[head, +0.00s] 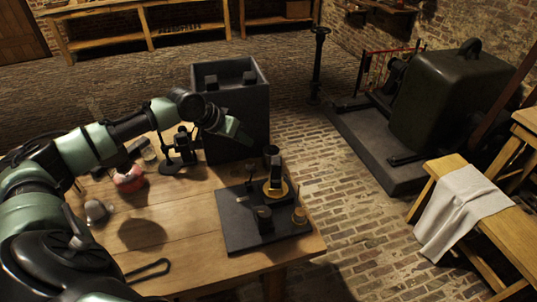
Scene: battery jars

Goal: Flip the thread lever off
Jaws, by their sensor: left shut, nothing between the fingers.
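A dark flat board (241,234) lies at the right end of the wooden table. It carries a dark upright piece with a brass-coloured base (277,188), a short dark post (264,218) and a small brass-coloured fitting (299,216). A thin light rod shows at the board's left side. I cannot tell which part is the thread lever. My left gripper (246,140) is shut and empty. It appears above and behind the board, in front of the grey open box, apart from the board's parts. My right gripper is not in view.
A tall grey open box (236,92) stands behind the left gripper. A small dark stand (182,148), a red round object (129,179) and a grey rounded object (97,211) sit left on the table (185,225). The table's front middle is mostly clear.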

